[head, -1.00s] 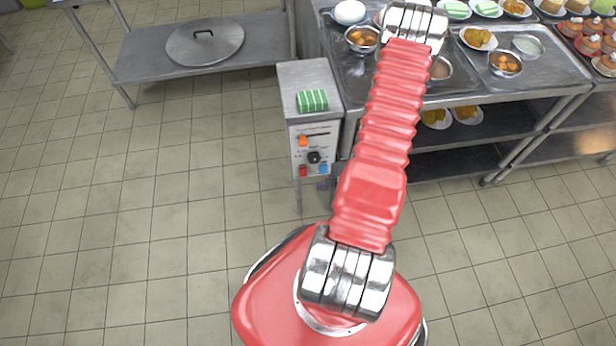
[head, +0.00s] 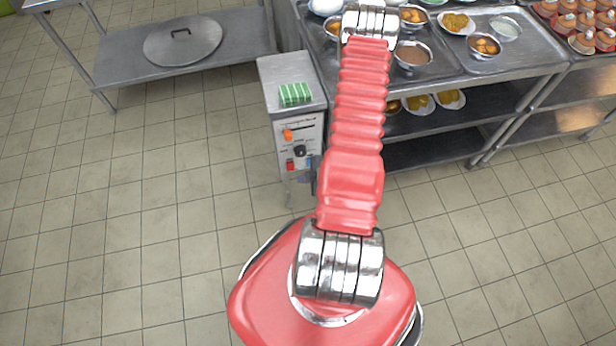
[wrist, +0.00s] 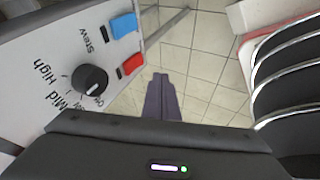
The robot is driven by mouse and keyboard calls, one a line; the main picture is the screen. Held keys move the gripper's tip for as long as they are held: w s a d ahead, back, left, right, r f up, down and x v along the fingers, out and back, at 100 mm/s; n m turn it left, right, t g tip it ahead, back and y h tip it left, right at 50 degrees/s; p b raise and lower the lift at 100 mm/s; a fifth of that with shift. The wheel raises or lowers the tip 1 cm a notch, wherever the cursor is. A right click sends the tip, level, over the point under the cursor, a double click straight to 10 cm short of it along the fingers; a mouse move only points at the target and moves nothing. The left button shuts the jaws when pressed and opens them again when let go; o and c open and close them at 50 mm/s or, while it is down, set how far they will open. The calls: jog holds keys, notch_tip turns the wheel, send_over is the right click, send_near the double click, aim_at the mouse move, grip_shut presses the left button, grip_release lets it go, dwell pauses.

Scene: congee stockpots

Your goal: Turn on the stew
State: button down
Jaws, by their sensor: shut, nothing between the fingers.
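The grey control box (head: 291,88) stands against the counter, with its white panel facing me. In the wrist view the blue switch (wrist: 124,25) sits beside the printed word "Stew", with a red switch (wrist: 132,64) next to it. A black knob (wrist: 90,80) has "High" and "Mid" printed around it; its other labels are partly hidden. My gripper (wrist: 163,82) is shut and empty, to the right of the panel and apart from both switches.
The counter at right holds bowls and plates of food, with shelves below. A steel shelf (head: 118,66) at left carries a round lid (head: 183,41). Tiled floor (head: 150,220) is clear in front and left.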

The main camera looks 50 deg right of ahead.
aim_at(290, 167)
jog(key=w+d+f, duration=0.2)
jog(key=w+f, duration=0.2)
jog(key=w, duration=0.2)
jog(key=shift+w+f, duration=0.15)
jog(key=shift+f, duration=0.25)
